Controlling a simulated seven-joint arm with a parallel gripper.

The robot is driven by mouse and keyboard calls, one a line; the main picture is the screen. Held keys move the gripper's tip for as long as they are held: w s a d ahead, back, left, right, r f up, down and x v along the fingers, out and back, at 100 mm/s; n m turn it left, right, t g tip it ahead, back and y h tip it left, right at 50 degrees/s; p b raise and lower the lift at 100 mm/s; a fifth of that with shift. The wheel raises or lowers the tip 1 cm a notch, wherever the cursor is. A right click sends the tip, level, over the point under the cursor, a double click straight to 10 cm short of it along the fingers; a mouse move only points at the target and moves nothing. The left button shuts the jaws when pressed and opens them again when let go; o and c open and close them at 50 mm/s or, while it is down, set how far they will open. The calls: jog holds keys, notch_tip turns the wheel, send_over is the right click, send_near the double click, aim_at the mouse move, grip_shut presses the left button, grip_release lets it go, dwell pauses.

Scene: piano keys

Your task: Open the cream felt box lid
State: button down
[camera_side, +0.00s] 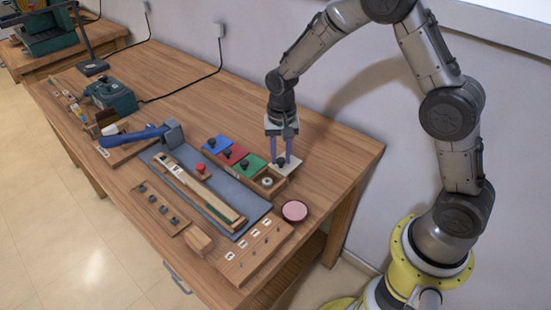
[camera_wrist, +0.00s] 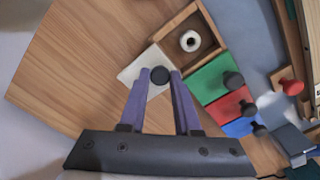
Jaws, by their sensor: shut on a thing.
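The cream lid (camera_wrist: 136,71) is a pale square plate with a black knob (camera_wrist: 159,75). My gripper (camera_wrist: 159,80) has its two purple fingers closed on either side of that knob. In the side view my gripper (camera_side: 287,160) points down, with the cream lid (camera_side: 294,163) under its fingertips. The lid is beside the wooden box's end compartment (camera_side: 268,183), which is uncovered. A white ring (camera_wrist: 190,41) lies inside that compartment in the wrist view. I cannot tell whether the lid rests on the table or hangs just above it.
Green (camera_side: 252,167), red (camera_side: 234,154) and blue (camera_side: 216,143) lids with black knobs cover the other compartments. A grey mat (camera_side: 255,206) with a wooden piece lies in front. A pink round dish (camera_side: 295,211) is nearby. Bare table (camera_side: 335,150) lies to the right.

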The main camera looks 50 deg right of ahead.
aim_at(281, 160)
jog(key=c, duration=0.6)
grip_release()
notch_tip(281, 160, up, 14)
jog(key=shift+f, duration=0.1)
